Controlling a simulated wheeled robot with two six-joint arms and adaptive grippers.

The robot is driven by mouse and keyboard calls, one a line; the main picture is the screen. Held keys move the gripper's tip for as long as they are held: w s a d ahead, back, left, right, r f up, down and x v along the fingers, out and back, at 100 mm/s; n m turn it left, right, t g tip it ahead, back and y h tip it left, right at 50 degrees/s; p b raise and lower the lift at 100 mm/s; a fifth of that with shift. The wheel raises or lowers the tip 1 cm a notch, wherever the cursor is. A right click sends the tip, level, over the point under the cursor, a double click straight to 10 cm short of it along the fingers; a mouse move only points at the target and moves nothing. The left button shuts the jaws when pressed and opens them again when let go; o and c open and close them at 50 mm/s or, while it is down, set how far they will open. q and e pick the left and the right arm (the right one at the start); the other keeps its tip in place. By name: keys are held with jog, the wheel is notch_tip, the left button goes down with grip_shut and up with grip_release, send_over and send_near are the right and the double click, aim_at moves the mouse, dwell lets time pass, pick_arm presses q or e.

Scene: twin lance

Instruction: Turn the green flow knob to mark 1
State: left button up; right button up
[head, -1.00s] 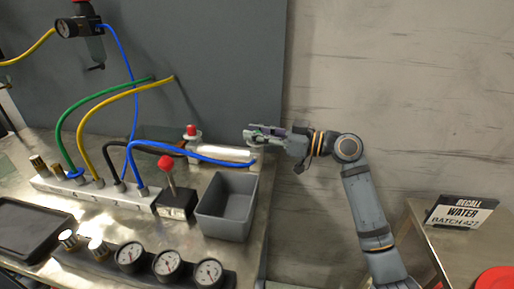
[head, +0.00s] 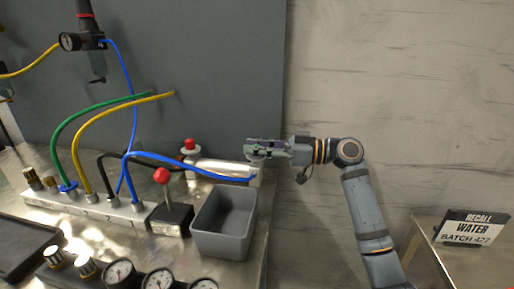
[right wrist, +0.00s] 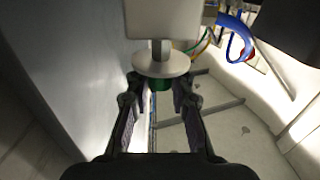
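In the head view only a small green patch (head: 257,149) shows there, mostly covered by my gripper. My right gripper (head: 254,148) reaches in from the right, just above the right end of a silver cylinder (head: 222,168). In the right wrist view my right gripper (right wrist: 159,90) is open, with one finger on each side of the knob. I cannot tell whether they touch it. No marks are readable. My left gripper is not in view.
A grey open bin (head: 225,247) stands below my right gripper at the bench edge. Several dials line the front. A recall sign (head: 468,228) stands at right.

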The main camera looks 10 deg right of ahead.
jog(key=o, duration=0.5)
jog(key=shift+d, duration=0.1)
jog(key=v, duration=1.1)
jog(key=shift+d, duration=0.35)
jog(key=shift+s+f, duration=0.1)
